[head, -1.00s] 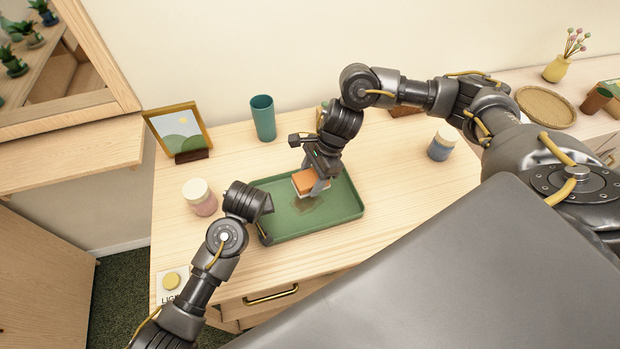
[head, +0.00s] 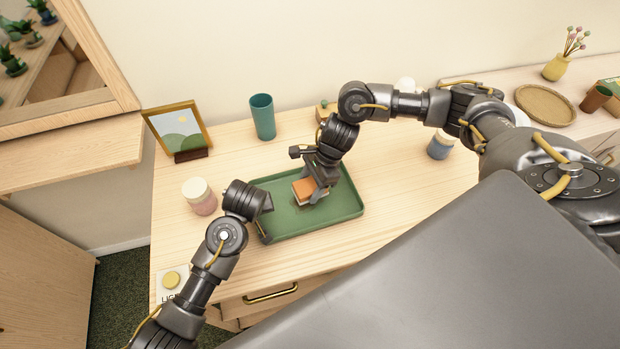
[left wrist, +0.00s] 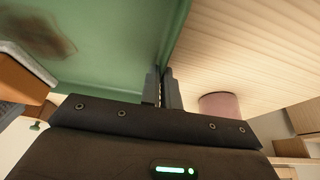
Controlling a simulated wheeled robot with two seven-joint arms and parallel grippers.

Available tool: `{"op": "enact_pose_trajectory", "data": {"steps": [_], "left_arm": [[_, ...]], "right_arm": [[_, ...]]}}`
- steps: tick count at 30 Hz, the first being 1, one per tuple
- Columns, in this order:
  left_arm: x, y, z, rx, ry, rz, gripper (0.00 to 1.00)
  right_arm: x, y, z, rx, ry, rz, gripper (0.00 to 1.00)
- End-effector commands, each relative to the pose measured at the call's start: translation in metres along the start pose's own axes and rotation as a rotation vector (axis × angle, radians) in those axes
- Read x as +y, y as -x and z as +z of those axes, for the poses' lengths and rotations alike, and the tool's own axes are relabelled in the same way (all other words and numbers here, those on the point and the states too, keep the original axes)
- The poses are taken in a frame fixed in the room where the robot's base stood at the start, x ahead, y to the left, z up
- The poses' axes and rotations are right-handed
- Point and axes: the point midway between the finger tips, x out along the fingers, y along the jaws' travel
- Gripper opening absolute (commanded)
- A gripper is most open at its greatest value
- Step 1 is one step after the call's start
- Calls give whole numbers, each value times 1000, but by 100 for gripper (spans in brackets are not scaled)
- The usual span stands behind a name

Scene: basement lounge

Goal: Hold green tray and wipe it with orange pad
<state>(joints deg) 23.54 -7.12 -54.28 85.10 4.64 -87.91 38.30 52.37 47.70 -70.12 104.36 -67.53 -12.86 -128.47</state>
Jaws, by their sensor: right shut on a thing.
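The green tray (head: 340,213) lies flat on the wooden cabinet top, and its floor and rim also show in the left wrist view (left wrist: 110,50). My left gripper (head: 264,222) is at the tray's left side, its fingers closed around the rim (left wrist: 161,88). My right gripper (head: 314,190) is shut on the orange pad (head: 302,188), above the middle of the tray. The pad has a pale underside and is low over the tray floor; whether it touches is unclear. A brown stain (left wrist: 40,34) shows on the tray floor in the left wrist view, partly hidden by the pad in the head view.
A pink jar (head: 199,196) with a pale lid stands left of the tray. A teal cup (head: 263,117) and a picture frame (head: 180,130) stand behind.

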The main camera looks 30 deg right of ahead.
Motion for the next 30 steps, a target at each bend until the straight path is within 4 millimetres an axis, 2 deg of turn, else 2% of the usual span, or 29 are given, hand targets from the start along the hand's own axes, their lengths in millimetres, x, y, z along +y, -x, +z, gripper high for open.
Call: {"op": "enact_pose_trajectory", "data": {"steps": [10,11,12,22,30], "left_arm": [[0,0,0,0,0,0,0],[0,0,0,0,0,0,0],[0,0,0,0,0,0,0],[0,0,0,0,0,0,0],[0,0,0,0,0,0,0]], "right_arm": [[2,-34,-14,1,-3,4,34],[0,-36,-11,-1,0,2,35],[0,-38,-7,-2,2,2,31],[-4,-50,20,-2,1,1,31],[-1,-40,-5,2,-3,1,31]]}}
